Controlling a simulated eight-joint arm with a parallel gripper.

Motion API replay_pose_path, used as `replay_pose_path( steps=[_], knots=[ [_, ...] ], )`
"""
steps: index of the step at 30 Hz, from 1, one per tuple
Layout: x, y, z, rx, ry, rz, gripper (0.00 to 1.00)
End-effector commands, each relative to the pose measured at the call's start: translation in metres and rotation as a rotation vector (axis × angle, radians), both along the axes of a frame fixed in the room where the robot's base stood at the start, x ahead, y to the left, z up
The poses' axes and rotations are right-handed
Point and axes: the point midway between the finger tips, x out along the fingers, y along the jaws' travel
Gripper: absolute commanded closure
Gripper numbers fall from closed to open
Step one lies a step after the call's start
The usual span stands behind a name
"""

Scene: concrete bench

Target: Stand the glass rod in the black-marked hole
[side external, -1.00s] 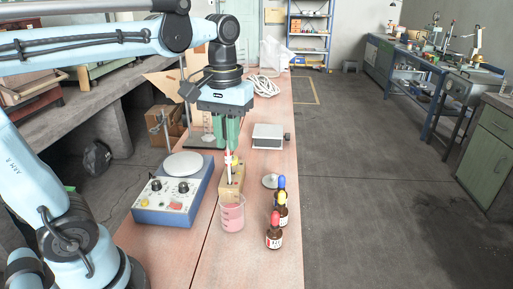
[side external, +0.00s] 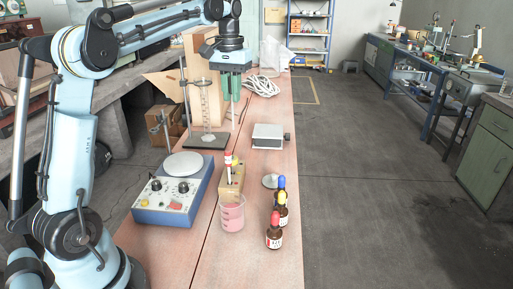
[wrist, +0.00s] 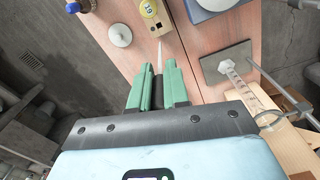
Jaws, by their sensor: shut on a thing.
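My gripper (side external: 232,99) is raised above the far part of the bench, behind the wooden block. It is shut on the thin, pale glass rod (side external: 233,117), which hangs below the fingers. In the wrist view, the rod (wrist: 159,56) sticks out from between the green fingertips (wrist: 161,72) towards the block. The wooden block (side external: 231,184) stands apart from the rod, with red-topped and yellow-topped items upright in it.
A pink-filled beaker (side external: 232,213) stands in front of the block. Several dropper bottles (side external: 274,236) stand to the right. A hotplate-like device (side external: 172,205) is at left. A stand base (side external: 205,143) with a glass cylinder and a grey box (side external: 268,137) flank the gripper.

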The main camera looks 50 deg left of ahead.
Motion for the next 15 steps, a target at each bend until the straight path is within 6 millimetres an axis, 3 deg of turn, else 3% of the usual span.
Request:
replay_pose_path(
  steps=[6, 15],
  knots=[
    [0.000, -0.002, -0.038, 0.000, 0.000, 0.000, 1.00],
    [-0.001, -0.002, -0.071, 0.000, 0.000, 0.000, 1.00]
  ],
)
